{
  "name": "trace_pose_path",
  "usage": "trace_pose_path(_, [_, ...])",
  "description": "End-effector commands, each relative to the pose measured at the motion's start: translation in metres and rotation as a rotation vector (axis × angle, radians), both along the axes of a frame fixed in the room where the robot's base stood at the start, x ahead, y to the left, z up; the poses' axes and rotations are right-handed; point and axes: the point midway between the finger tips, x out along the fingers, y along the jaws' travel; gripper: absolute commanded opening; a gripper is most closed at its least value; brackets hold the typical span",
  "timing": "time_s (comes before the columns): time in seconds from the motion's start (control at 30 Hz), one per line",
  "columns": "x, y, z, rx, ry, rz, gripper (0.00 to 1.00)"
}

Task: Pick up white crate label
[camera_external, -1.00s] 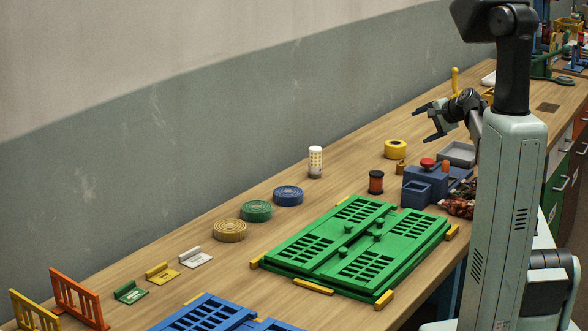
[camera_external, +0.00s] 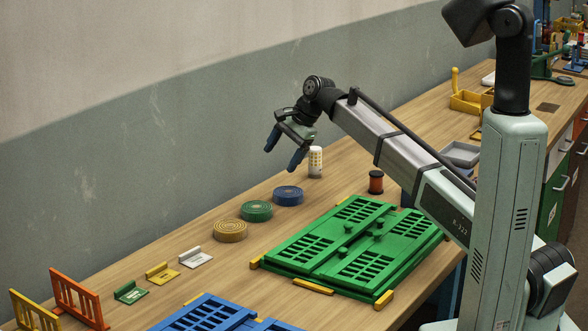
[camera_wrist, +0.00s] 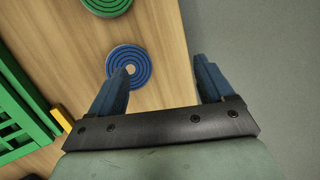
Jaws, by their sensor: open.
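The white crate label (camera_external: 196,258) lies on the wooden bench in the external view, right of a yellow label (camera_external: 162,273) and a green label (camera_external: 130,292). It does not show in the wrist view. My gripper (camera_external: 282,149) is open and empty, raised above the bench near the wall, to the right of and well above the white label. In the wrist view my gripper (camera_wrist: 164,82) has its fingers spread, with the blue coil (camera_wrist: 129,66) below, partly behind the left finger.
Blue (camera_external: 288,196), green (camera_external: 257,211) and tan (camera_external: 230,231) coils lie in a row between my gripper and the label. A white bottle (camera_external: 315,162) stands near my gripper. A large green panel (camera_external: 350,250) lies in front. Orange (camera_external: 79,298) and yellow racks stand at left.

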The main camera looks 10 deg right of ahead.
Motion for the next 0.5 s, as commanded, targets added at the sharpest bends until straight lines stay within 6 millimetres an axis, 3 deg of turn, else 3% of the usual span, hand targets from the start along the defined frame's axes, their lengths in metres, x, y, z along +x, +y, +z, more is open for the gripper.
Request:
trace_pose_path(0.03, [-0.014,0.023,0.002,-0.02,0.02,0.014,0.81])
trace_pose_path(0.1, [-0.033,0.047,0.003,-0.048,0.046,0.021,0.81])
trace_pose_path(0.5, [-0.152,0.169,0.014,-0.234,0.153,0.036,0.81])
